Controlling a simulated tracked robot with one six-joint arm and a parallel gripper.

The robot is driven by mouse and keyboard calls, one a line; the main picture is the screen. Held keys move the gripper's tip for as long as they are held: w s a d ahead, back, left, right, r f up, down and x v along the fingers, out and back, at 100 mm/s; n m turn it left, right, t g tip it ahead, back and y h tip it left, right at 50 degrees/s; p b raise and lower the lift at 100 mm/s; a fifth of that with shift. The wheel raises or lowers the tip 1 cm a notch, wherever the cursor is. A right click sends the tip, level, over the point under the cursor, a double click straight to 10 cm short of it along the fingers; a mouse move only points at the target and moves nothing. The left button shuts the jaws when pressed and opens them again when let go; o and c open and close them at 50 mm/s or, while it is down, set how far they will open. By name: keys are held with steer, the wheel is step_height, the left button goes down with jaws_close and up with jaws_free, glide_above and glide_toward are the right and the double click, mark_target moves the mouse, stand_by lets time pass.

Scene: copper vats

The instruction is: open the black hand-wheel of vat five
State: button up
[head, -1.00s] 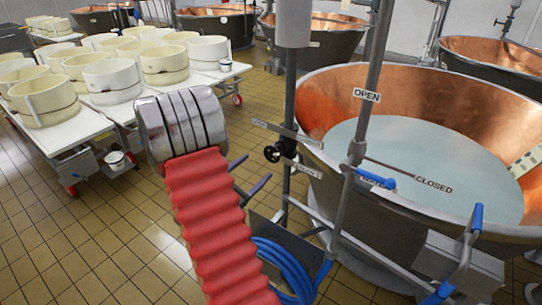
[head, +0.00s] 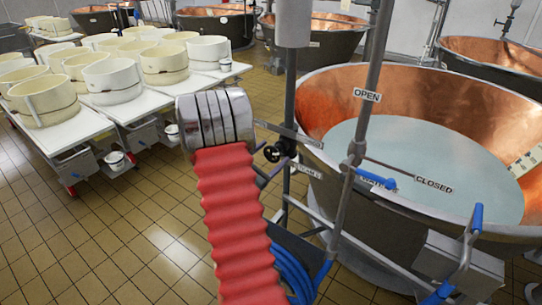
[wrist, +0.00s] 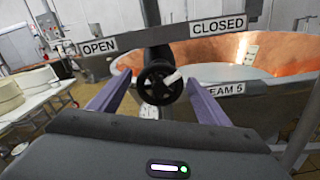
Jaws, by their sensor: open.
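The black hand-wheel (head: 272,154) sits on a pipe at the near left of the copper vat (head: 420,100). In the wrist view the wheel (wrist: 158,88) is face-on near the middle, with a white mark pointing up and right. A sign reading STEAM 5 (wrist: 222,89) is beside it. Signs reading OPEN (wrist: 99,46) and CLOSED (wrist: 218,25) are on a bar above. My gripper (wrist: 157,79) is open, its two purple fingers left and right of the wheel in the picture. I cannot tell whether the tips reach it. In the head view my arm hides much of the gripper (head: 270,172).
A blue-handled lever (head: 375,178) and a grey upright pipe (head: 368,100) stand right of the wheel. A blue hose (head: 292,270) hangs below. Tables with white cheese moulds (head: 113,80) are at the left. Tiled floor (head: 90,225) at the lower left is clear.

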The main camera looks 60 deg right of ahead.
steer(key=shift+c, duration=0.3)
steer(key=c, duration=1)
